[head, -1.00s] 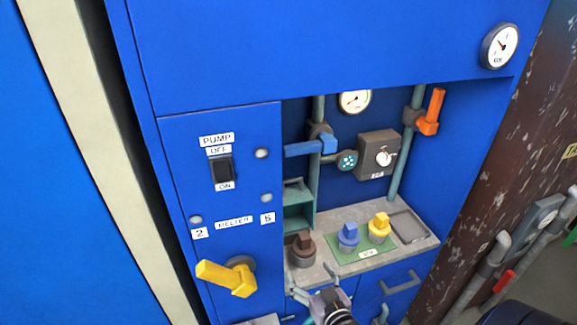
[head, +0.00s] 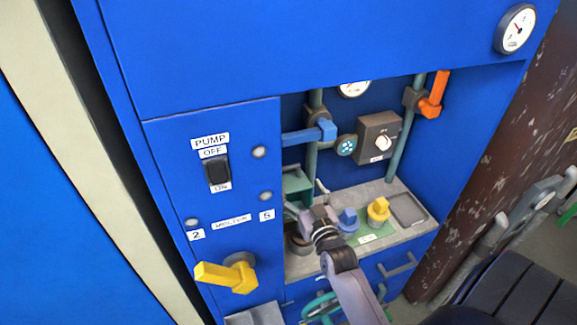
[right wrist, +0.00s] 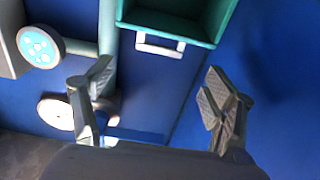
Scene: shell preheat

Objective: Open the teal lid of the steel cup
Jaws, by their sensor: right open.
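I cannot make out a steel cup with a teal lid for certain. A teal open-fronted box (head: 297,185) with a pale bracket on its edge sits in the cabinet recess, left of the counter; it also shows in the right wrist view (right wrist: 165,37). My right gripper (head: 305,195) is in front of this box and above the counter, its fingers spread. In the right wrist view the open fingers (right wrist: 160,75) have nothing between them and appear apart from the box. My left gripper is not in view.
A blue valve handle (head: 308,134) and a round teal-faced fitting (head: 346,145) are on the pipework above. Blue (head: 349,219) and yellow (head: 378,209) knobs stand on the counter (head: 405,228). A yellow lever (head: 225,275) projects at left; an orange handle (head: 434,94) is upper right.

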